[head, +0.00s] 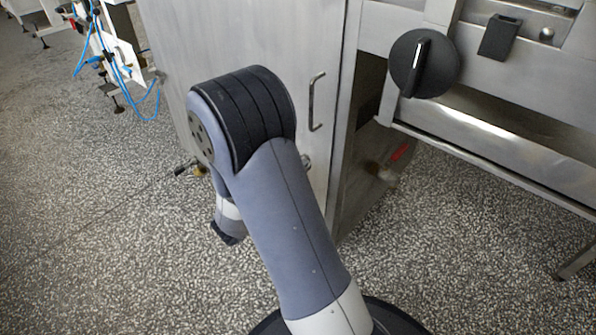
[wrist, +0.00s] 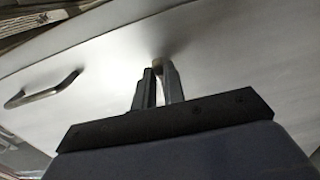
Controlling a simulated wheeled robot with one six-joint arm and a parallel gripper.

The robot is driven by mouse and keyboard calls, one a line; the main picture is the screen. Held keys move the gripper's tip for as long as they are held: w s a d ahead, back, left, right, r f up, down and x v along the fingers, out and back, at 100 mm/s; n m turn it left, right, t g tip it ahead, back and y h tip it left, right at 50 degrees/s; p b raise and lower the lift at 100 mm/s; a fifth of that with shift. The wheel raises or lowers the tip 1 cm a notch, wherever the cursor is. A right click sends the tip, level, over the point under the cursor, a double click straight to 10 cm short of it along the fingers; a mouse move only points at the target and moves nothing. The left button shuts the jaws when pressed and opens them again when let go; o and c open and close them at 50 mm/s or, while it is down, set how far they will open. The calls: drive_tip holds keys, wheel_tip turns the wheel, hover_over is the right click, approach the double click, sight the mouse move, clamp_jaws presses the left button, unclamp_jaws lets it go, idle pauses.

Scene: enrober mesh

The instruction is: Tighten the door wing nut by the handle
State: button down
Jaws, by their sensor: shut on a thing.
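The grey metal door (head: 270,40) has a bar handle (head: 317,102) near its right edge. The handle also shows at the left in the wrist view (wrist: 45,90). In the wrist view my gripper (wrist: 159,70) reaches up to the door face, its two narrow fingers close together. They are shut on the wing nut (wrist: 158,62), of which only a small tan-grey bit shows between the fingertips. Its wings and angle are hidden. In the head view my arm covers the gripper. A small round metal part (head: 306,161) shows beside my arm below the handle; I cannot tell what it is.
A machine frame with a large black rotary knob (head: 423,63) and a black block (head: 499,37) stands to the right of the door. A red-handled valve (head: 399,152) sits low behind it. Blue hoses (head: 122,70) hang at upper left. The speckled floor (head: 90,230) is clear at left.

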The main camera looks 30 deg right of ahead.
drive_tip(key=shift+f, duration=0.1)
drive_tip(key=c, duration=1.5)
unclamp_jaws()
drive_tip(key=p+v, duration=0.2)
drive_tip(key=v, duration=0.8)
drive_tip(key=shift+s+a+p, duration=0.15)
drive_tip(key=shift+a+p, duration=0.25)
drive_tip(key=shift+d, duration=0.1)
drive_tip(key=b+x, duration=0.2)
drive_tip(key=x, duration=0.8)
drive_tip(key=shift+d+b, duration=0.3)
drive_tip(key=shift+b, duration=0.05)
drive_tip(key=shift+a, duration=0.1)
